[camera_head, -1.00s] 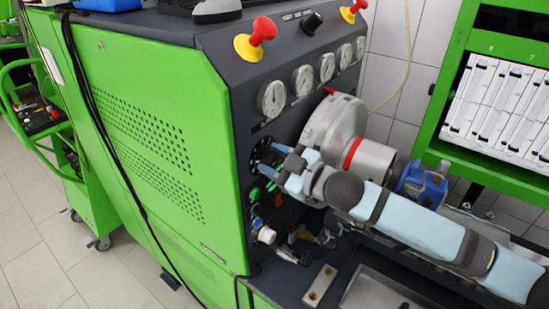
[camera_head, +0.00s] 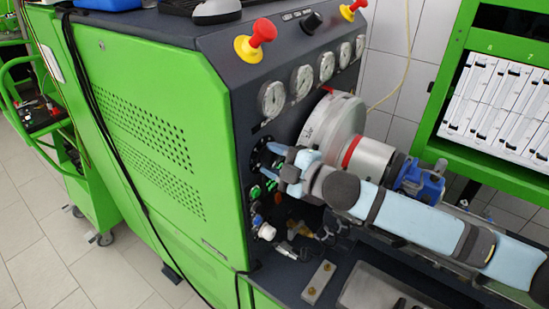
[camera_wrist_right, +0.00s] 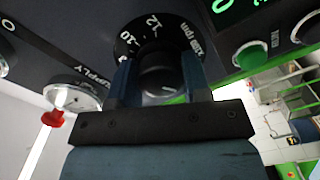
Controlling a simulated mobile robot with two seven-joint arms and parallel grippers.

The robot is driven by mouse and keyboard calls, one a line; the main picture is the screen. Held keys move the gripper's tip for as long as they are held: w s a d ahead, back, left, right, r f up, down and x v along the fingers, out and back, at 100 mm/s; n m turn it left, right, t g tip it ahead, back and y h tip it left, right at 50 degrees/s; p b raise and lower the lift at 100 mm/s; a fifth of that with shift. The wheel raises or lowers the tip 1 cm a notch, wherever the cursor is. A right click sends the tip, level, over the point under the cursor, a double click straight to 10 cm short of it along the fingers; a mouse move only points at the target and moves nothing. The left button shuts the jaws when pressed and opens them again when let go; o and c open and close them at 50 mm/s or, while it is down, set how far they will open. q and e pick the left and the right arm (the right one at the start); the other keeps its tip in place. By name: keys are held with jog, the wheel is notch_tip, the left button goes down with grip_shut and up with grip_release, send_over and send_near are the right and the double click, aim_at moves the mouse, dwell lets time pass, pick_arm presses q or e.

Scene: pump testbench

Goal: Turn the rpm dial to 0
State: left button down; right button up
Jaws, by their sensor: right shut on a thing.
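The rpm dial (camera_head: 257,152) is a round black dial on the dark front panel, mostly behind my right gripper in the head view. In the right wrist view, the dial (camera_wrist_right: 150,33) shows white marks 10 and 12 and "x100 rpm". Its dark knob (camera_wrist_right: 163,82) sits between the two blue fingers. My right gripper (camera_head: 268,158) is shut on this knob, one finger on each side, as the wrist view (camera_wrist_right: 158,74) also shows. I cannot tell the exact setting of the pointer. My left gripper is not in view.
Several round gauges (camera_head: 272,98) line the panel above. A red-and-yellow emergency knob (camera_head: 257,38) is at the top. A large silver drum (camera_head: 333,125) stands close behind my right arm. In the wrist view, a green button (camera_wrist_right: 250,53) and a green display (camera_wrist_right: 230,8) lie beside the dial.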

jog(key=shift+r, duration=0.1)
jog(key=o, duration=0.9)
jog(key=shift+o, duration=0.2)
jog(key=shift+w+a, duration=0.1)
jog(key=shift+a, duration=0.05)
jog(key=shift+s+d+f, duration=0.2)
jog(key=shift+s+d, duration=0.1)
jog(key=shift+d, duration=0.15)
jog(key=b+v, duration=0.3)
jog(key=v, duration=0.9)
jog(key=shift+s+d, duration=0.25)
jog(key=shift+d, duration=0.1)
jog(key=shift+r, duration=0.15)
